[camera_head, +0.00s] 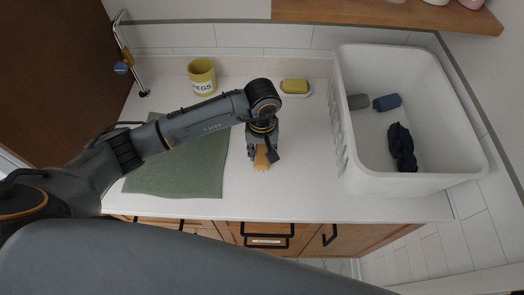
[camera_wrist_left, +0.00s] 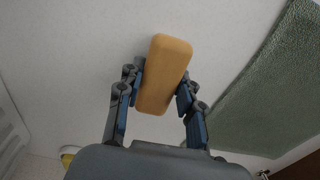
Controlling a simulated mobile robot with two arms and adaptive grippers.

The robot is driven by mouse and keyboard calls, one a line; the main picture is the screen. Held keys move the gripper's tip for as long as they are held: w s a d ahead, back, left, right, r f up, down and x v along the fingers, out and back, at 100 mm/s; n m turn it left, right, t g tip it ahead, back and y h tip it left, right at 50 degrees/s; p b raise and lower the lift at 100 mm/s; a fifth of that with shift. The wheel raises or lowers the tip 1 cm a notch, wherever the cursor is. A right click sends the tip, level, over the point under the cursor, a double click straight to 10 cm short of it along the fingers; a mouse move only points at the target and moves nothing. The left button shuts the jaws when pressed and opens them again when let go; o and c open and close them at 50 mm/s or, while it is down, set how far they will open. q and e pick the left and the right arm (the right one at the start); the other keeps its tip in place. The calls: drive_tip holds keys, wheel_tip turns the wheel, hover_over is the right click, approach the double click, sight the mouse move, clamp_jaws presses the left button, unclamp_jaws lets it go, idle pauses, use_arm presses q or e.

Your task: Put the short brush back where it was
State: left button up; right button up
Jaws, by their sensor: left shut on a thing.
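The short brush (camera_head: 262,160) has a tan, wood-coloured body with rounded edges. My left gripper (camera_head: 263,148) points down over the white counter and is shut on it. In the left wrist view the brush (camera_wrist_left: 163,75) sits between the two fingers of the left gripper (camera_wrist_left: 158,98), slightly tilted, with its far part sticking out past the fingertips. Its bristles are not clearly visible. I cannot tell whether it touches the counter. The green mat (camera_head: 175,180) lies to the left of the gripper. My right gripper is not in view.
A white basket (camera_head: 440,182) with several rolled or crumpled cloths stands at the right. A yellow pegs cup (camera_head: 202,70) and a yellow soap (camera_head: 294,86) on a dish stand behind. A metal stand (camera_head: 125,45) is at the back left. The counter before the basket is bare.

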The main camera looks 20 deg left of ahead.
sight(262, 152)
use_arm(q)
drive_tip(key=o, duration=1.1)
drive_tip(key=shift+r, duration=0.1)
wheel_tip(262, 152, up, 12)
drive_tip(key=b, duration=0.3)
drive_tip(key=shift+b, duration=0.4)
drive_tip(key=shift+s, duration=0.1)
